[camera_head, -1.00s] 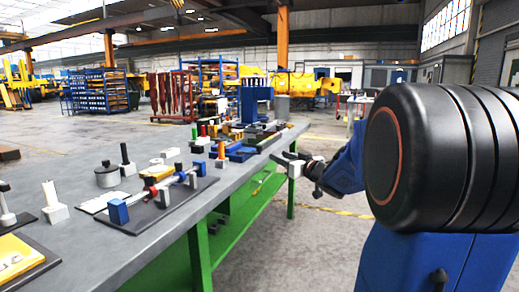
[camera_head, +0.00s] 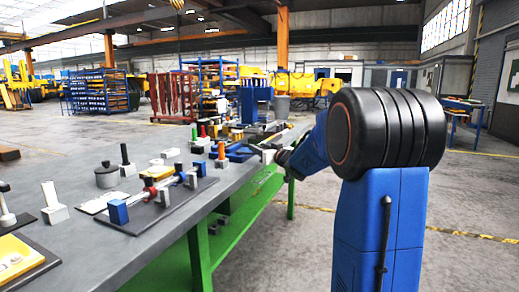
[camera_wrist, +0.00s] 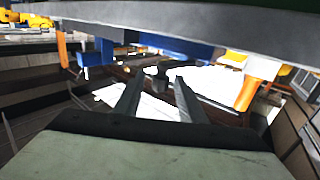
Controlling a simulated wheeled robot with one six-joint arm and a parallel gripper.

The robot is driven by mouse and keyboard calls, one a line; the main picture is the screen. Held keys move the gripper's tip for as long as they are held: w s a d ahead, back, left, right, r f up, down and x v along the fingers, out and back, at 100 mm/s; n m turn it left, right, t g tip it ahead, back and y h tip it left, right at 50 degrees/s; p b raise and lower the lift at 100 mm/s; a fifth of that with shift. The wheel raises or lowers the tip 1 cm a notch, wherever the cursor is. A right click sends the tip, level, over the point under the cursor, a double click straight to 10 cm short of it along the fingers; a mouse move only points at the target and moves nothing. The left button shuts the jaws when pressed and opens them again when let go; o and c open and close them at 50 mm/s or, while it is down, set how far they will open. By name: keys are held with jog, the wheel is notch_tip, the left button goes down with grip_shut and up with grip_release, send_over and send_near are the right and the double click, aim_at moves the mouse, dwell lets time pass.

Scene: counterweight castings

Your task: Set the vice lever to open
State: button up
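Several small fixtures with upright handles stand on the grey bench (camera_head: 75,240); I cannot tell for sure which is the vice. A dark plate (camera_head: 150,213) bears blue end blocks (camera_head: 118,211), a bar and a red part.
The bench has a green frame (camera_head: 235,230).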

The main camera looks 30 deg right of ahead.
jog(key=shift+w, duration=0.2)
grip_shut()
